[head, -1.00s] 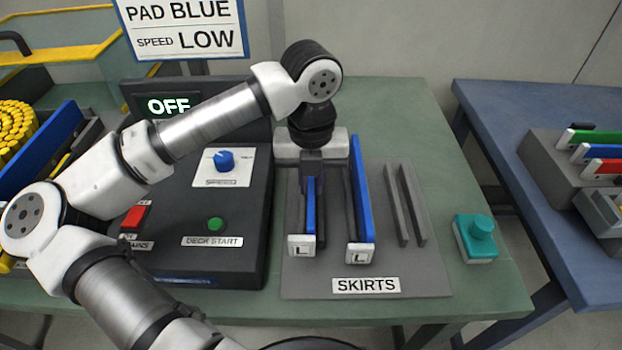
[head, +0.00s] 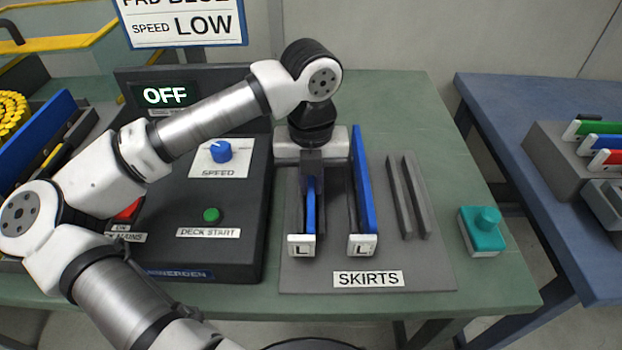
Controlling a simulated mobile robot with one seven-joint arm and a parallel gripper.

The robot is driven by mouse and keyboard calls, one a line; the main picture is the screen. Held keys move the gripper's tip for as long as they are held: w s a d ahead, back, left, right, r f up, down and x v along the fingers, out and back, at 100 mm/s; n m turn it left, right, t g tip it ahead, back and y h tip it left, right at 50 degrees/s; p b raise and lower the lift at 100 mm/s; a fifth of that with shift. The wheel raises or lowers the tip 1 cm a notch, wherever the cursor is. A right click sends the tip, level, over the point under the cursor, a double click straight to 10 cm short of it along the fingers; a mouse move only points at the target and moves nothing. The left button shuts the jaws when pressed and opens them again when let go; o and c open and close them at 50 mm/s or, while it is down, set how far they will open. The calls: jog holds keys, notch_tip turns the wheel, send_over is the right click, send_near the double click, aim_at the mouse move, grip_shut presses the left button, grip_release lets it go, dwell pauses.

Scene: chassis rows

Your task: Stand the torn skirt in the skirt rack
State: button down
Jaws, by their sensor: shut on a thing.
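The skirt rack (head: 438,270) is a grey plate with upright slot walls and a SKIRTS label, in the middle of the head view. My gripper (head: 312,180) points down over its left slot and is shut on a blue skirt (head: 310,210) with a white L end cap (head: 301,245). This skirt stands upright between the left slot walls, its cap level with that of its neighbour. A second blue skirt (head: 363,190) with an L cap stands in the middle slot. The right slot (head: 410,200) is empty. My gripper hides the held skirt's far part; I cannot see a tear.
A dark control console (head: 240,250) with a blue speed knob (head: 220,152), a green button (head: 211,215) and an OFF display (head: 165,95) stands left of the rack. A teal button box (head: 483,232) stands to the right. A blue table (head: 500,110) holds more coloured strips.

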jog(key=c, duration=1.4)
grip_release()
notch_tip(320, 180, up, 14)
jog(key=shift+f, duration=0.15)
